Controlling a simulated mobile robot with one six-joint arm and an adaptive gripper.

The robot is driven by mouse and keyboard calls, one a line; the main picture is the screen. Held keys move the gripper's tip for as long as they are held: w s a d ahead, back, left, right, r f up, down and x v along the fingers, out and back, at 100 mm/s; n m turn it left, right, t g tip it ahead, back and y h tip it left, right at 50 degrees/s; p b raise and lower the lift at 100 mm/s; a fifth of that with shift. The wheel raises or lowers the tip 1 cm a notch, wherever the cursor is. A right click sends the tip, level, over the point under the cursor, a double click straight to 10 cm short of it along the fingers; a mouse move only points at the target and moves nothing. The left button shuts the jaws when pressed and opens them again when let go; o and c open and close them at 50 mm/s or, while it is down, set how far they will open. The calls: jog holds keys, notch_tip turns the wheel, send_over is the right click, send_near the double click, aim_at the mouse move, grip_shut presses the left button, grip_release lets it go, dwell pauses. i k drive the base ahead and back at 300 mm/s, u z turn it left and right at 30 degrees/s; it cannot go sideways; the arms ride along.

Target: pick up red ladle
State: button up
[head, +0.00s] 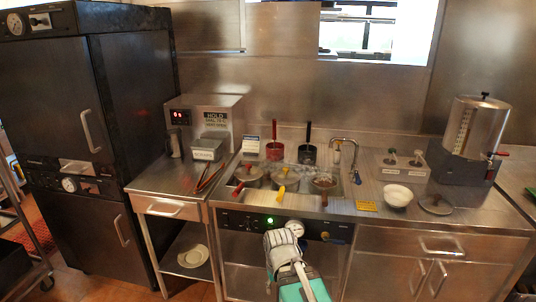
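A red upright handle (274,131) rises from a red pot (275,151) at the back of the steel counter, and looks like the red ladle. Its lower end is hidden in the pot. Two shorter red handles lie across the round wells in front: one at the left well (239,188) and one at the right well (324,198). I cannot tell whether these belong to ladles or lids. My gripper (280,238) is low in front of the counter's control panel, apart from all of them. It shows from behind, and its fingertips are too unclear to tell open from shut.
A black-handled pot (307,153) stands right of the red pot, near a faucet (345,146). A yellow handle (282,183) lies at the middle well. A white bowl (397,195) and a steel dispenser (474,128) stand right. Black ovens (135,85) stand left.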

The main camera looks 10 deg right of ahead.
aim_at(274, 121)
jog(key=z, duration=0.1)
jog(key=i, duration=0.95)
jog(key=u, duration=0.05)
